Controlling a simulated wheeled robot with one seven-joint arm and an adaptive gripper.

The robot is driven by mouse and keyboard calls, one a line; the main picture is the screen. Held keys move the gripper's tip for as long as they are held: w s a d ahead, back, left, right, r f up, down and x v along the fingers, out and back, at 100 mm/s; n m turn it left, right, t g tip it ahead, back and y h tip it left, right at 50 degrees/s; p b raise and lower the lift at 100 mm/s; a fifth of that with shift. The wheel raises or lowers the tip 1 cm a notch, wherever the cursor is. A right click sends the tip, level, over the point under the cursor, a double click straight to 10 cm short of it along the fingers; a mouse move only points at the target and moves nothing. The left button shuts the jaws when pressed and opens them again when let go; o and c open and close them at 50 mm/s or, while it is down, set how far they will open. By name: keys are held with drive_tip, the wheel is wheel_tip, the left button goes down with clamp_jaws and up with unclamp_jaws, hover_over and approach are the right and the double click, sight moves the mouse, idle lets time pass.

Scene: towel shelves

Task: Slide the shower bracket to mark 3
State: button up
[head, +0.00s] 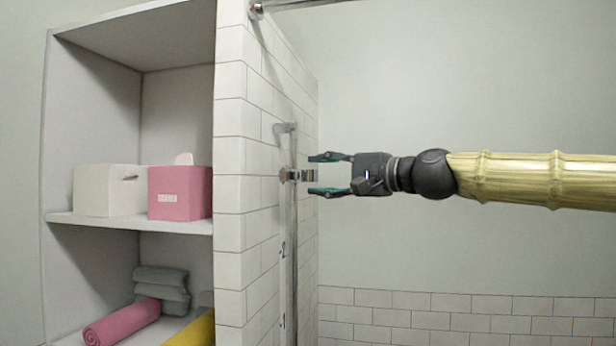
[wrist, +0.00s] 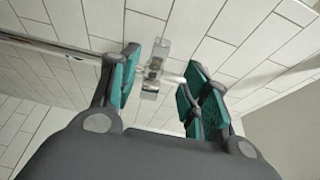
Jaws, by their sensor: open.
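The shower bracket (head: 298,176) is a small metal piece on a vertical chrome rail (head: 292,222) fixed to the white tiled wall. Marks 1 and 2 show beside the rail below the bracket; mark 3 cannot be made out. My gripper (head: 327,175) is open, just right of the bracket, with one finger above its level and one below. In the wrist view the bracket (wrist: 153,75) lies ahead, between the teal fingertips (wrist: 160,72). The fingers do not appear to touch it.
Left of the tiled wall (head: 230,190), a shelf unit (head: 120,222) holds a white box (head: 108,192), a pink box (head: 178,193), grey towels (head: 162,285), a pink rolled towel (head: 120,323) and a yellow one (head: 192,331). A chrome bar (head: 300,4) sticks out above. Space around my arm is free.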

drive_tip(key=shift+v, duration=0.9)
